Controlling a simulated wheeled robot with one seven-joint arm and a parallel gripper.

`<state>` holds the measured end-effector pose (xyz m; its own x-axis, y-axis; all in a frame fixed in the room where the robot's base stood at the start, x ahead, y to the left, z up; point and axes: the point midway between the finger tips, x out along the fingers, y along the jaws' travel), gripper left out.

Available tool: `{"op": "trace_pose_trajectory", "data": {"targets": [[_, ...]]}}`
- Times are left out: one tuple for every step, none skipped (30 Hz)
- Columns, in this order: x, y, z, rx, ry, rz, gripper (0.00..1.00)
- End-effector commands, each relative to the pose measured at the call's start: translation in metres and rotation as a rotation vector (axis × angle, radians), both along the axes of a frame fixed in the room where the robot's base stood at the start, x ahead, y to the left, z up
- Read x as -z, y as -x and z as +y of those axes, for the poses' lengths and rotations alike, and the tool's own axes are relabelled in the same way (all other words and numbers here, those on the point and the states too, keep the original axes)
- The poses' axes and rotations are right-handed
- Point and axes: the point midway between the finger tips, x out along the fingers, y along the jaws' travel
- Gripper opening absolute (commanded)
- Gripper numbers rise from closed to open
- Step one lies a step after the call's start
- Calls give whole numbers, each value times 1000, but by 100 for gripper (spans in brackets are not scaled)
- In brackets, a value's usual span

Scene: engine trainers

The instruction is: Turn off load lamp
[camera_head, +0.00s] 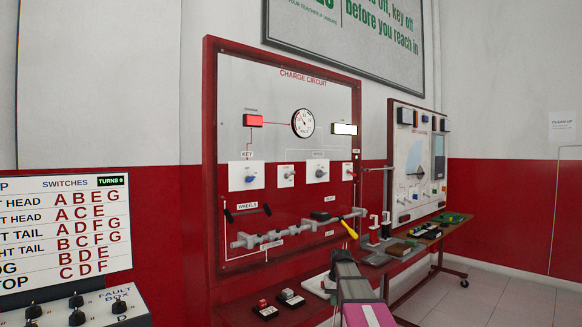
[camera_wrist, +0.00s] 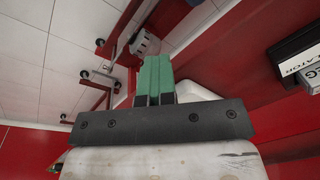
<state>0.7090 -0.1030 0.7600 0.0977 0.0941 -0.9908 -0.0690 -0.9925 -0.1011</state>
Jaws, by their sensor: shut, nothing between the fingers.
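The charge circuit board (camera_head: 235,90) stands upright against the wall in the head view. A white lit box (camera_head: 344,129), which may be the load lamp, is at its right side; its label is too small to read. Below is a row of small control plates: a key switch (camera_head: 249,177) with a blue knob, two plates with knobs (camera_head: 286,175) (camera_head: 317,171), and a white plate with a red part (camera_head: 348,171). My gripper shows in the wrist view (camera_wrist: 153,62), with green fingers shut and empty. My forearm is low in front of the board in the head view; the fingertips are not clear there.
A red lit lamp (camera_head: 253,121) and a round gauge (camera_head: 303,123) are on the board. A metal shaft with a yellow handle (camera_head: 349,229) juts out low. A bench (camera_head: 455,228) with small parts stands right, a fault box (camera_head: 78,309) left. A labelled box (camera_wrist: 296,60) is near the wrist.

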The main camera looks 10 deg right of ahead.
Motion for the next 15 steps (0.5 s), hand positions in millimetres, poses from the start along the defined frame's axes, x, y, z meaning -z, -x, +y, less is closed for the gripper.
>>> {"op": "trace_pose_trajectory", "data": {"targets": [[-14, -17, -6, 1, -3, -18, 0], [-21, -22, -9, 0, -3, -21, 0], [-30, -28, -12, -2, -4, -25, 0], [-37, -33, -14, -5, -4, -28, 0], [-45, -38, -17, -7, -4, -31, 0], [-55, -44, -20, -10, -4, -36, 0], [-63, -49, -22, -13, -4, -38, 0], [-73, -54, -25, -16, -3, -42, 0], [-85, -61, -27, -22, -2, -47, 0], [-94, -66, -29, -28, -1, -50, 0], [-105, -71, -30, -35, 1, -54, 0], [-118, -78, -31, -45, 5, -60, 0], [-129, -83, -31, -54, 9, -64, 0], [-140, -88, -31, -64, 13, -67, 0], [-154, -94, -29, -81, 19, -72, 0]]}}
